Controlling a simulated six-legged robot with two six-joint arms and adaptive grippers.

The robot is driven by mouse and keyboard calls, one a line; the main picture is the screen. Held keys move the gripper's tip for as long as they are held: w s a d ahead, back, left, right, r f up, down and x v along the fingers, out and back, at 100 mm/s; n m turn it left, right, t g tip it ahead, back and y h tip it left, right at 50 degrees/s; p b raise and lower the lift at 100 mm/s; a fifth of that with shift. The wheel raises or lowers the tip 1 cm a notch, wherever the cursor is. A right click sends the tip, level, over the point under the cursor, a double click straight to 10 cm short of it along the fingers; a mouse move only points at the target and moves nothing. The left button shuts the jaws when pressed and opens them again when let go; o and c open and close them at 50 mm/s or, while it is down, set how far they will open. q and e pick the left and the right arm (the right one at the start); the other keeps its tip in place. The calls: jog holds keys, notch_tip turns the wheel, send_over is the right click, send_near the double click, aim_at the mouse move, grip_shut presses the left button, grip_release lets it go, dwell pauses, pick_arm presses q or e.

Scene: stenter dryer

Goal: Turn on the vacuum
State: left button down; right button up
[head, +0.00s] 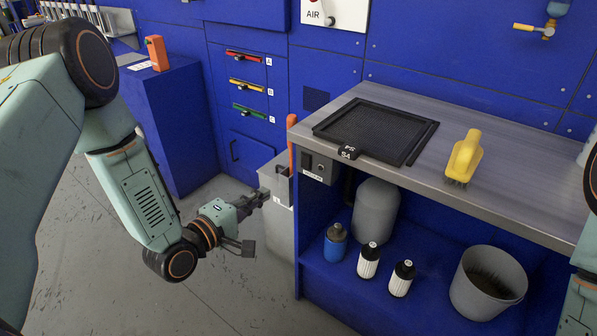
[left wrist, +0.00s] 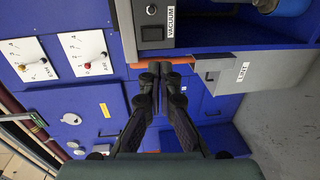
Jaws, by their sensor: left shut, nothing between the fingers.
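The vacuum switch box (head: 318,168) is a dark panel on the left end of the workbench, just under its top. In the left wrist view the VACUUM label (left wrist: 172,27) stands beside a dark rocker switch (left wrist: 152,33), with a round silver part above the switch. My left gripper (head: 262,195) is shut and empty, to the left of the box and lower in the head view. Its closed fingertips (left wrist: 160,68) appear just below the switch in the left wrist view, apart from it as far as I can tell. My right gripper is out of view.
A grey bin (head: 279,216) labelled LINT stands close by my left fingers. An orange handle (head: 291,160) rises beside the switch box. A black tray (head: 375,130) and a yellow brush (head: 464,158) lie on the bench. Bottles and a bucket (head: 487,283) are below.

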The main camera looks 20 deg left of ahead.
aim_at(304, 168)
pick_arm(q)
jog(key=b+x, duration=0.3)
jog(key=x, duration=1)
jog(key=shift+w+d+b, duration=0.1)
jog(key=shift+w+b, duration=0.2)
jog(key=shift+w, duration=0.1)
jog(key=shift+w+d+f, duration=0.15)
jog(key=shift+w+f, duration=0.05)
jog(key=shift+w, duration=0.1)
jog(key=shift+r, duration=0.1)
